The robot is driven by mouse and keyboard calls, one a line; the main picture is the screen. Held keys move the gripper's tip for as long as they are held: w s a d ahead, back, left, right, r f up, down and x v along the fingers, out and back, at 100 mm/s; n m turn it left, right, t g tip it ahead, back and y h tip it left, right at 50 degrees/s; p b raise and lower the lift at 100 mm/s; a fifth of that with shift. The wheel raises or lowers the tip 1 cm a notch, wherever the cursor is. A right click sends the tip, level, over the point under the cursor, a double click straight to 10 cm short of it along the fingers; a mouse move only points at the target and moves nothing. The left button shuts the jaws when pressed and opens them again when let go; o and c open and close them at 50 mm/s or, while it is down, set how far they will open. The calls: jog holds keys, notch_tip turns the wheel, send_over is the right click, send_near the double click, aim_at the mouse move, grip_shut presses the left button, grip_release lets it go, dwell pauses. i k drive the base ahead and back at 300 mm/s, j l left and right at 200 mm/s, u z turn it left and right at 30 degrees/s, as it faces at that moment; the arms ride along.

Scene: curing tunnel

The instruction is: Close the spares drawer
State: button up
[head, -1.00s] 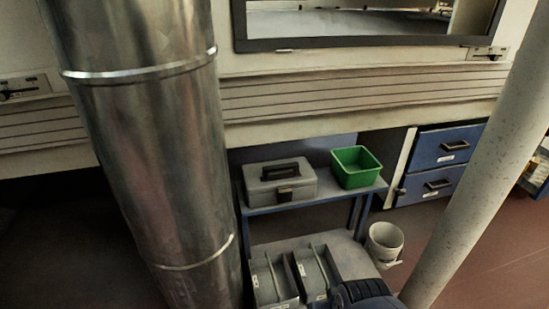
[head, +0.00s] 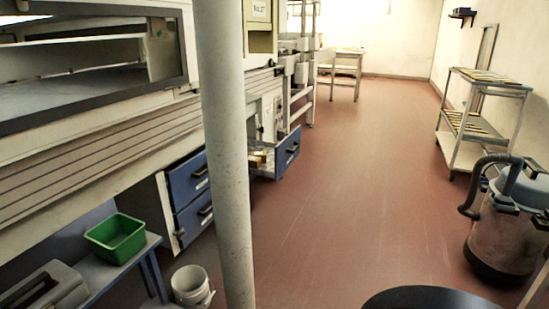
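An open drawer with a blue front (head: 288,153) and dark handle sticks out from the far cabinet under the long machine, just right of the white post. Light brown items (head: 257,157) lie in it. Its label is too small to read. Nearer, on the left of the post, two closed blue drawers, an upper one (head: 186,184) and a lower one (head: 192,222), sit one above the other. My gripper is not in view.
A white post (head: 229,110) stands between me and the drawers. A white bucket (head: 190,286), a low table (head: 108,268) with a green bin (head: 117,238), a drum vacuum (head: 503,225) and a shelf cart (head: 478,122) stand around. The red floor (head: 345,200) is largely clear.

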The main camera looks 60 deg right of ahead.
aim_at(280, 156)
jog(key=z, duration=1.95)
